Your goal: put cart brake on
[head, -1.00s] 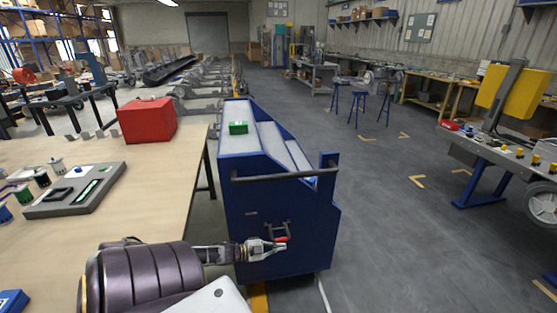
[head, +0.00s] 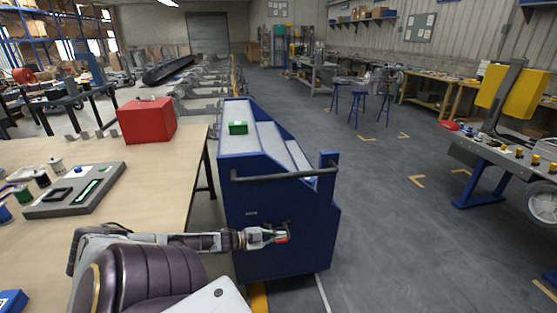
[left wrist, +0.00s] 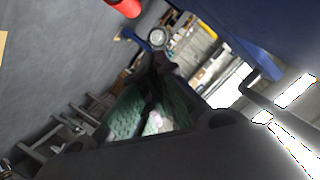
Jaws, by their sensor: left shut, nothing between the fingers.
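The blue cart (head: 255,200) stands beside the table's right end, its dark push handle (head: 275,176) across the near end. Low on its near face is a brake lever with a red grip (head: 282,238). My left gripper (head: 273,236) is shut and empty in front of that face, its tips at the red grip in the head view and partly hiding the lever. In the left wrist view, the red grip (left wrist: 122,6) shows at the top edge, off to one side of the shut fingers (left wrist: 158,75). Whether they touch I cannot tell. My right gripper is out of view.
A wooden table (head: 150,205) on the left bears a red box (head: 147,120) and a grey tray (head: 75,190). The floor right of the cart is open, up to a grey workbench (head: 500,155).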

